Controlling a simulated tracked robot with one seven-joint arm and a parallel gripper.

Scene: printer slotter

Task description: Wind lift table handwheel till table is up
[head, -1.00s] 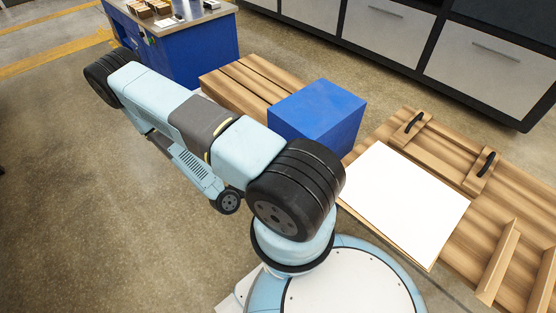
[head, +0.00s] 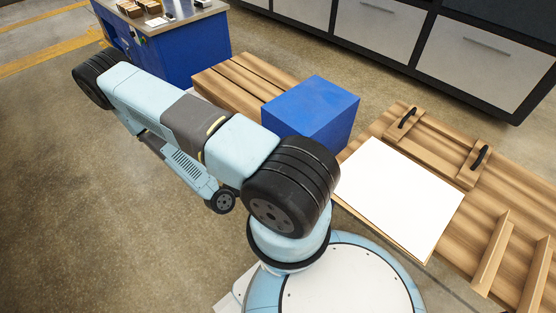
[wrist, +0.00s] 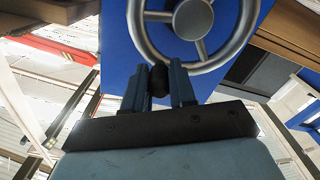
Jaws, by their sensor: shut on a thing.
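The grey handwheel (wrist: 137,35) with spokes and a round hub shows at the top of the wrist view, in front of a blue panel (wrist: 115,45). A dark knob (wrist: 158,80) sits at the wheel's lower rim. My gripper (wrist: 159,88) is shut on this knob, with one finger on each side of it. In the head view my arm reaches to the upper left, and the gripper and handwheel are hidden there. A blue box-shaped unit (head: 318,108) stands beyond my arm; I cannot tell whether it carries the wheel.
A wooden board (head: 480,205) with black handles and a white sheet (head: 400,195) lies at the right. Wooden slats (head: 235,85) adjoin the blue box. A blue cabinet (head: 180,55) stands at the back left. Open floor (head: 80,210) lies at the left.

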